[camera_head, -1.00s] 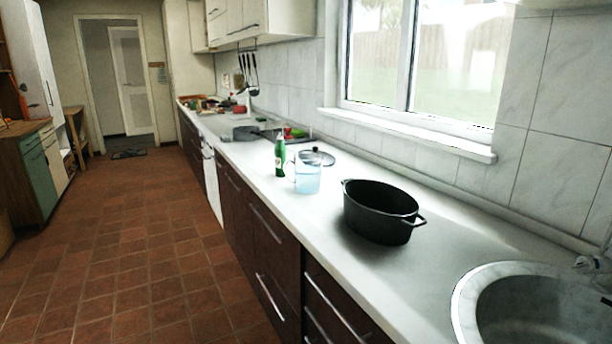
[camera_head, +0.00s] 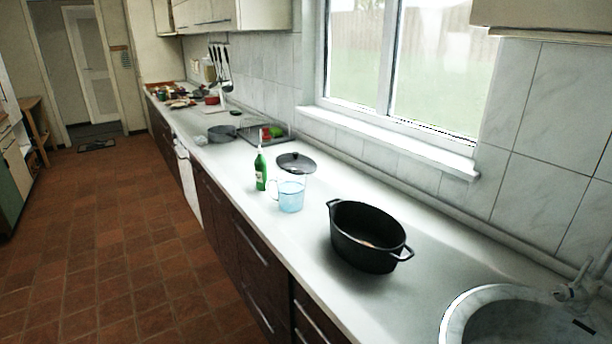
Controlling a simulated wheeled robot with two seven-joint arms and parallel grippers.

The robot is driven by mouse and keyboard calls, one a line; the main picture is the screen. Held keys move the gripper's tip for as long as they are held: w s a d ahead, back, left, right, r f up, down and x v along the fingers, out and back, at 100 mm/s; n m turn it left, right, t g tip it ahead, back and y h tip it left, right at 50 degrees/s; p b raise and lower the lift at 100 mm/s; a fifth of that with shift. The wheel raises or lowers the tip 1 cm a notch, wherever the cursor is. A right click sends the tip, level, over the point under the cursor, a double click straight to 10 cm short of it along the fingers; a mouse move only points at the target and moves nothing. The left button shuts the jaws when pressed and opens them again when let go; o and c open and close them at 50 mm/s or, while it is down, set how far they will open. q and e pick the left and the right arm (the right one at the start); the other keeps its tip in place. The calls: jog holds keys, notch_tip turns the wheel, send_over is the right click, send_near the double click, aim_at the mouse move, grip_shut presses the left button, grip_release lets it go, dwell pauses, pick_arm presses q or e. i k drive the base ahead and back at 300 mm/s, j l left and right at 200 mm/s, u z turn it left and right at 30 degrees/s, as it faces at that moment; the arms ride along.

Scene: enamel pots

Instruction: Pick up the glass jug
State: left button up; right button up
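The glass jug (camera_head: 291,196) is clear with a light blue tint and has a handle on its left side. It stands upright on the white counter (camera_head: 262,228) near the front edge. A green bottle (camera_head: 261,171) stands just behind it to the left. A black oval pot (camera_head: 366,238) with two handles sits to its right, apart from it. Neither of my grippers shows in the head view.
A dark lid (camera_head: 296,162) lies behind the jug. The sink (camera_head: 462,312) is at the lower right. A dark pan (camera_head: 222,132) and a rack (camera_head: 266,132) stand farther along the counter. The tiled floor (camera_head: 130,240) at left is clear.

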aim_at(291, 182)
jog(key=i+j+z, duration=0.5)
jog(key=i+j, duration=0.15)
jog(key=i+j+z, duration=0.2)
jog(key=j, duration=0.25)
jog(key=i+j+z, duration=0.25)
jog(key=i+j, duration=0.1)
jog(key=j, duration=0.1)
